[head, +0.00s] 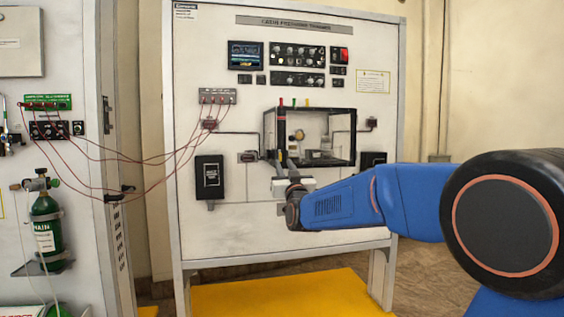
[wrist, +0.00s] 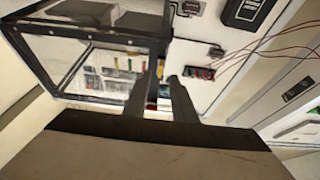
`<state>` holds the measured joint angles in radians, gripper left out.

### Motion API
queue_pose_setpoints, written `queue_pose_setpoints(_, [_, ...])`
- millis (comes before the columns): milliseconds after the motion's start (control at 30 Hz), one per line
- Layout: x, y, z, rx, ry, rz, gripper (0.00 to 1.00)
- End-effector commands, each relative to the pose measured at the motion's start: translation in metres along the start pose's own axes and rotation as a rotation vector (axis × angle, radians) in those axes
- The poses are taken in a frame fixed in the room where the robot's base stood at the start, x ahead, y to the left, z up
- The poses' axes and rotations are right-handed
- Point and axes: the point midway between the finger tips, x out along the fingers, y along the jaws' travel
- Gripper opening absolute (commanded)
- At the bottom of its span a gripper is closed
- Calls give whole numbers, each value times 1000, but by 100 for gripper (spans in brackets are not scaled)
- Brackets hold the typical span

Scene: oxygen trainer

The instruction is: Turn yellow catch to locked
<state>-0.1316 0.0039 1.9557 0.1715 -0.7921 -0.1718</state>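A small yellow piece (head: 294,102) stands between a red and a green one at the top edge of the clear, dark-framed box on the trainer panel. I cannot tell if it is the yellow catch or how it is turned. In the wrist view, a yellow piece (wrist: 130,65) shows among coloured parts left of the fingers. My gripper (head: 277,152) is in front of the box's lower left side. In the wrist view, the two dark fingers of my gripper (wrist: 162,76) are apart, with a narrow gap and nothing clearly held between them.
The clear box (head: 345,135) has a dark frame close to my gripper. Black boxes (head: 209,178) sit on the panel on both sides. Red cables (head: 150,162) run left to another panel with a green cylinder (head: 46,222). A yellow mat (head: 290,295) lies below.

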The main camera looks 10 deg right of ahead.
Motion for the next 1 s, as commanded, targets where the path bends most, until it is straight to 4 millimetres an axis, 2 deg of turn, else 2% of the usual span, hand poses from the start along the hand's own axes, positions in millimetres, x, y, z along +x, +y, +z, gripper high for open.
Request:
queue_pose_setpoints(100, [19,0,0,0,0,0,24])
queue_pose_setpoints(300, [38,0,0,0,0,0,24])
queue_pose_setpoints(700, [44,0,0,0,-1,0,24])
queue_pose_setpoints(800, [44,0,0,0,0,0,0])
queue_pose_setpoints(1000, [44,0,0,1,0,0,0])
